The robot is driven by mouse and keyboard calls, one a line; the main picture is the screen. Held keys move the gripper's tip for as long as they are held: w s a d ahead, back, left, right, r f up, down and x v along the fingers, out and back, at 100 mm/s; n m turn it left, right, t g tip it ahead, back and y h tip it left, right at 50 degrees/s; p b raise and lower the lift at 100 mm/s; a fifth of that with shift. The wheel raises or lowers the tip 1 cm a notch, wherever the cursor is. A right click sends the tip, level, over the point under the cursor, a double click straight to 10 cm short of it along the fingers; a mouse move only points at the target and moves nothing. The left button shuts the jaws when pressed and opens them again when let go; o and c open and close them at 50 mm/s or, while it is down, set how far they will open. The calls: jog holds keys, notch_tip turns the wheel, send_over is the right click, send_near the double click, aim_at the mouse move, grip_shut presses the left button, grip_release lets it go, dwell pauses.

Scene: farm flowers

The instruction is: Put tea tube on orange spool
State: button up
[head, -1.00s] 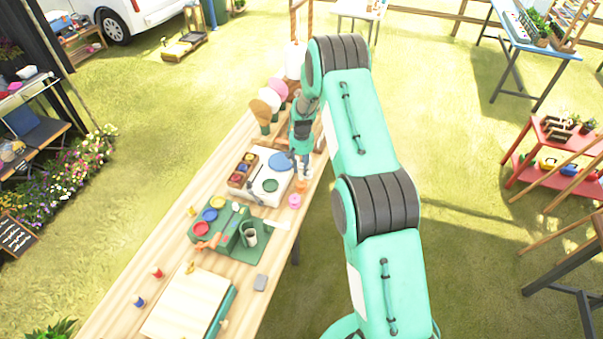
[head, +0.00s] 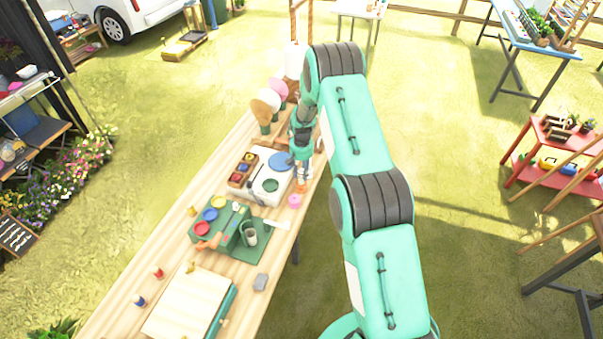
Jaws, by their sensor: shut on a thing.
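My gripper (head: 303,166) is at the right edge of the wooden table, pointing down. It is shut on a small pale thing, which appears to be the tea tube (head: 304,178); the fingers hide most of it. The orange spool (head: 301,188) is directly below it at the table's edge, partly covered from view. I cannot tell whether the tube touches the spool. A pink spool (head: 295,201) stands just in front of the orange one.
Left of my gripper is a white unit (head: 262,190) with blue and green discs. A green stand with coloured cups (head: 222,222) and a grey cup (head: 250,236) are nearer. Paddle-shaped things (head: 266,105) stand behind.

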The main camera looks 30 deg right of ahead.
jog(key=shift+f, duration=0.15)
jog(key=o, duration=1.1)
jog(key=shift+o, duration=0.2)
notch_tip(320, 180, up, 12)
jog(key=b, duration=0.1)
jog(key=shift+r, duration=0.2)
dwell(0.4)
